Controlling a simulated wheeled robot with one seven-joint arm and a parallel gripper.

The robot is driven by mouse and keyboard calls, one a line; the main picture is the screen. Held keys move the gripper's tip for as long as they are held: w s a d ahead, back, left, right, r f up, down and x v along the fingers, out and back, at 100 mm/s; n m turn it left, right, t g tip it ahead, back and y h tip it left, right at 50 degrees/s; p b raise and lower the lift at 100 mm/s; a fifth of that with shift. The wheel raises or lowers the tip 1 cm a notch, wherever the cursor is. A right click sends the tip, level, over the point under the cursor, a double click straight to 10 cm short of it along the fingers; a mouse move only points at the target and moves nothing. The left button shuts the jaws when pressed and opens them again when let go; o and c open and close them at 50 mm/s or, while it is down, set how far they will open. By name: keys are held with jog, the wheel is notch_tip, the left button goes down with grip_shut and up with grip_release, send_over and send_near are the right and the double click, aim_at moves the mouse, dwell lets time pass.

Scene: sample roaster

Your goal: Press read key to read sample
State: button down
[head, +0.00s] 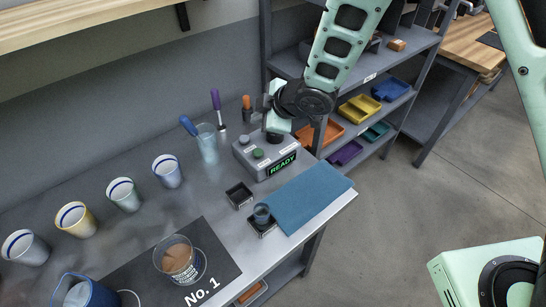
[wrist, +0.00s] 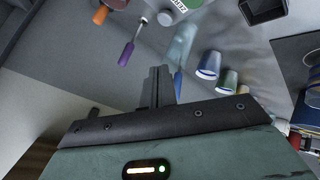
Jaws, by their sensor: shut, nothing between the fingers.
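The grey reader (head: 270,160) stands at the back right of the bench, its lit screen (head: 283,165) showing READY. Its top has a grey key (head: 244,139), a green key (head: 258,153) and a dark round part at the back right. Key labels are too small to read in the head view. My gripper (head: 277,121) is above the back right of the reader; its fingertips are hard to make out there. In the wrist view my gripper (wrist: 161,73) is shut and empty. Part of the reader (wrist: 180,8) shows at that view's top edge, with its grey and green keys.
A glass (head: 207,143) with a blue-handled tool and a purple-handled brush (head: 217,103) stand left of the reader. Several cups line the left.

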aim_at(261, 153)
jog(key=shift+d+f, duration=0.1)
dwell(0.3)
notch_tip(261, 153, down, 9)
jog(key=b, duration=0.7)
dwell(1.9)
jog(key=shift+f+b, duration=0.3)
jog(key=shift+b, duration=0.05)
jog(key=shift+f+b, duration=0.55)
jog(key=shift+f, duration=0.05)
dwell(0.6)
jog(key=shift+r, duration=0.15)
dwell(0.3)
jog(key=shift+r+p, duration=0.75)
jog(key=shift+r, duration=0.15)
jog(key=shift+r, duration=0.1)
